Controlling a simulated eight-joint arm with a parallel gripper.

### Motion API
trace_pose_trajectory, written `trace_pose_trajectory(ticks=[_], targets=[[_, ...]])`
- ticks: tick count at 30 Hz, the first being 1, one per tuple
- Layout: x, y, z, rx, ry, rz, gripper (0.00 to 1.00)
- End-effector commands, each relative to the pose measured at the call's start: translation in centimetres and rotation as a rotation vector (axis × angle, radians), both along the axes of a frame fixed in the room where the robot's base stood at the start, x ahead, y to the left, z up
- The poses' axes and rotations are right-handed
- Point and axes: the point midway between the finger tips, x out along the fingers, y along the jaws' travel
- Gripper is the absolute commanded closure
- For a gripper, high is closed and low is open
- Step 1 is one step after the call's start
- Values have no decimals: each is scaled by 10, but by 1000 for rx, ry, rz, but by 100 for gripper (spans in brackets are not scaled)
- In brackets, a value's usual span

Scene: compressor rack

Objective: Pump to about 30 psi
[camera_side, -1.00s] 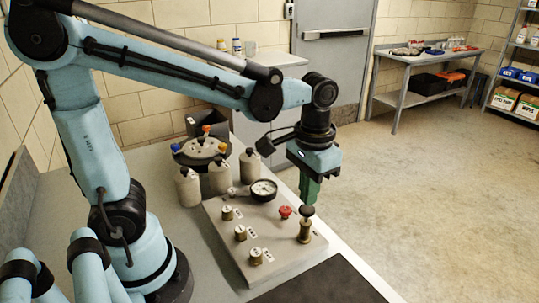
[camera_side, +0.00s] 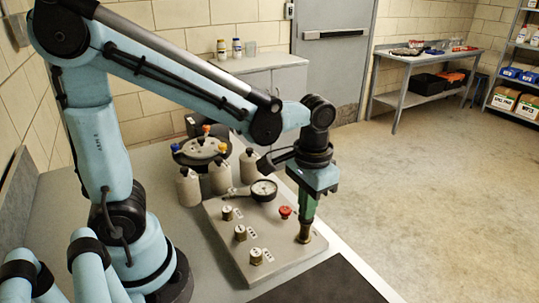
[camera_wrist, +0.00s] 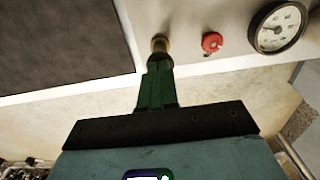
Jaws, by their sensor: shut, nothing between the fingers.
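The hand pump, a brass cylinder (camera_side: 305,233), stands at the right corner of the grey panel (camera_side: 270,230); it also shows in the wrist view (camera_wrist: 159,42). My gripper (camera_side: 304,218) is shut and empty, pointing down, its green fingertips directly over the pump top. In the wrist view the fingertips (camera_wrist: 157,68) meet the dark pump knob, which is mostly hidden. The knob looks pushed down close to the cylinder. The round pressure gauge (camera_side: 263,190) sits at the panel's back; its dial (camera_wrist: 277,27) shows in the wrist view, too small to read surely.
A red button (camera_side: 285,211) sits just left of the pump. Several brass knobs (camera_side: 240,232) line the panel's left side. Grey bottles (camera_side: 188,187) and a round manifold (camera_side: 203,149) stand behind. A dark mat (camera_side: 325,283) lies in front.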

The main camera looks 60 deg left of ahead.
Motion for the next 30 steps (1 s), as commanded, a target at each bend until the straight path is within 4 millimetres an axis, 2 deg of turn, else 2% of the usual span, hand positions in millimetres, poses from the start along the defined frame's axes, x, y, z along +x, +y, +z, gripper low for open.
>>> trace_pose_trajectory(ticks=[5, 21, 30], targets=[[0, 0, 2, 0, 0, 0, 100], [0, 0, 35, 0, 0, 0, 100], [0, 0, 38, 0, 0, 0, 100]])
